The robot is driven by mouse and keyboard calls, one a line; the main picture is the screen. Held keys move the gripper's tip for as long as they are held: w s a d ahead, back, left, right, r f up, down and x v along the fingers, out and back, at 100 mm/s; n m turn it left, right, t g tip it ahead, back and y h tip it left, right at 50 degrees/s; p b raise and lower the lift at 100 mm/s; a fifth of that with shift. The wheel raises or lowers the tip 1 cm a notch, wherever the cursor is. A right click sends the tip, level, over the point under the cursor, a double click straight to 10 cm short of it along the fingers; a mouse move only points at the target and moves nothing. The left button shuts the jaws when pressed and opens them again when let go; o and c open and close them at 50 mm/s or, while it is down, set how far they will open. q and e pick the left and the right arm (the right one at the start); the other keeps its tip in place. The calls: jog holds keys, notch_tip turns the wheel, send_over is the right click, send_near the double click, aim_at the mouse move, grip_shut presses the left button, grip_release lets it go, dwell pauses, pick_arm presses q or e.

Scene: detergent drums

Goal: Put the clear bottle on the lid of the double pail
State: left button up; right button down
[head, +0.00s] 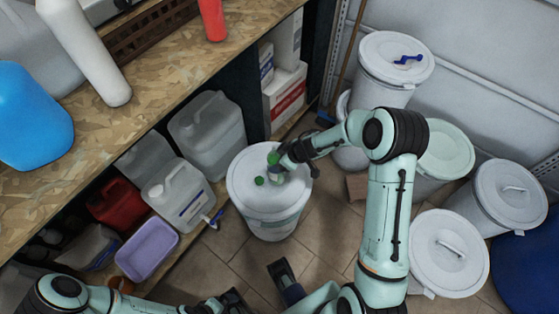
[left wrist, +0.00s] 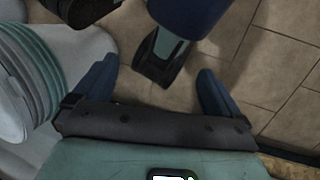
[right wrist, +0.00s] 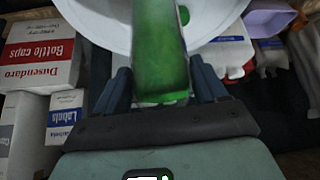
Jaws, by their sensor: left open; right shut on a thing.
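The clear bottle, tinted green, is between the fingers of my right gripper (head: 282,163). It shows as a green shape in the head view (head: 273,159) and up close in the right wrist view (right wrist: 160,55). My right gripper is shut on it, over the white lid of the pail (head: 250,203). I cannot tell whether the bottle touches the lid. The lid also shows behind the bottle in the right wrist view (right wrist: 105,25). My left gripper (left wrist: 155,82) is open and empty above the tiled floor. A ribbed pail side (left wrist: 32,75) shows left of it.
A small green round thing (head: 259,181) shows at the lid's middle. Clear jugs (head: 207,130) and a lilac tub (head: 147,248) stand left of the pail, below a wooden worktop (head: 150,110). Several lidded drums (head: 448,252) stand at the right. Boxes (head: 285,95) stand behind.

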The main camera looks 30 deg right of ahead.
jog(key=shift+c, duration=0.3)
grip_release()
jog(key=shift+f, duration=0.1)
